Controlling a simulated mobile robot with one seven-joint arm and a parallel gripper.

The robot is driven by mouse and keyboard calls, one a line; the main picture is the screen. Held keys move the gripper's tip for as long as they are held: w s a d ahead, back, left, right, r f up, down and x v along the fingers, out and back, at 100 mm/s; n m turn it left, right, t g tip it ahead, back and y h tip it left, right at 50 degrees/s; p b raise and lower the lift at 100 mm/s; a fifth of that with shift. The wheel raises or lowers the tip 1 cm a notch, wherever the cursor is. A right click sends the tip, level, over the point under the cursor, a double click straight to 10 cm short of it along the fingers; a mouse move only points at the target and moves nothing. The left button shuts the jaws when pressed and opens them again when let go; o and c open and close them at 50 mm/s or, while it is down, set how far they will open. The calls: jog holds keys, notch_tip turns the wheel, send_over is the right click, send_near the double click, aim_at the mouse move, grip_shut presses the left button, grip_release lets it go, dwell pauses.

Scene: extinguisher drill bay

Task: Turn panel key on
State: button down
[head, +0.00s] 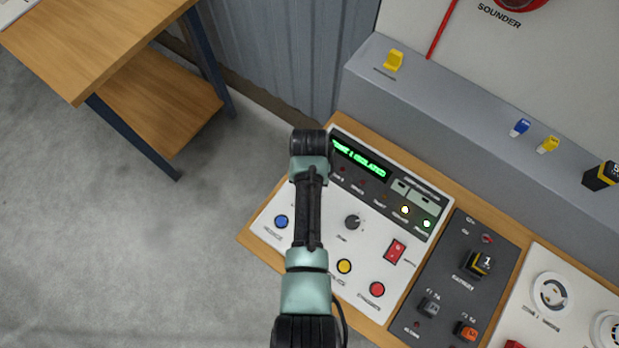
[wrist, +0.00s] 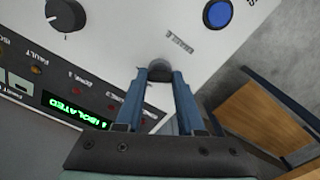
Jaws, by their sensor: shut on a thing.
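The control panel (head: 331,281) is a white plate with a dark upper strip and a green lit display (head: 360,160) whose readable word is "ISOLATED". In the wrist view, my gripper (wrist: 160,76) has its two blue fingers closed around a dark, round-topped piece (wrist: 160,66) on the white plate, which appears to be the panel key. How far the key is turned cannot be seen. In the head view, my arm hides the key and the fingertips.
Near the key are a black knob (head: 352,222) and a blue button (head: 281,222). A red rocker switch (head: 395,250), yellow button (head: 344,267) and red button (head: 377,289) sit lower right. A dark battery panel (head: 455,285) adjoins. A wooden table (head: 90,40) stands upper left.

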jog(key=c, duration=0.5)
grip_release()
jog(key=shift+r, duration=0.1)
notch_tip(320, 180, up, 13)
jog(key=shift+f+b, duration=0.1)
jog(key=shift+b, duration=0.85)
